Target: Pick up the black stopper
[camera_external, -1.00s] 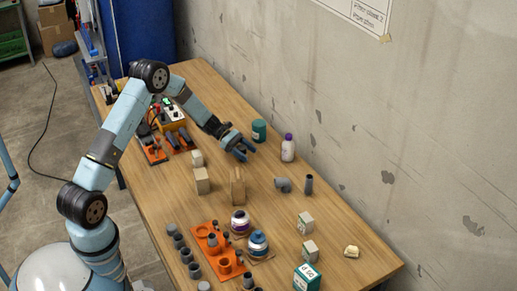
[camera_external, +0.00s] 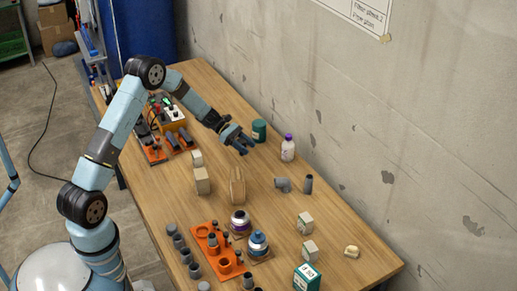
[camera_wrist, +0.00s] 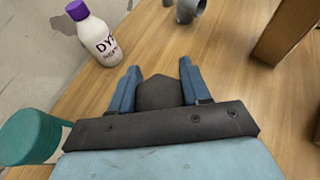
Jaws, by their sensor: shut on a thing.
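My gripper (camera_external: 243,146) is over the far part of the wooden table, close to the green can (camera_external: 259,130). In the wrist view, the two blue fingers of my gripper (camera_wrist: 159,68) are closed on a dark, angular-edged piece, the black stopper (camera_wrist: 158,93). It sits between the fingers, its lower part hidden by the dark gripper body. The stopper cannot be made out in the external view. The gripper appears a little above the tabletop.
A purple-capped white bottle (camera_external: 288,149) stands to the right of my gripper; it also shows in the wrist view (camera_wrist: 98,40). A grey elbow pipe (camera_external: 283,184), a wooden block (camera_external: 238,186) and an orange rack (camera_external: 205,235) lie nearer. A concrete wall (camera_external: 370,120) borders the table.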

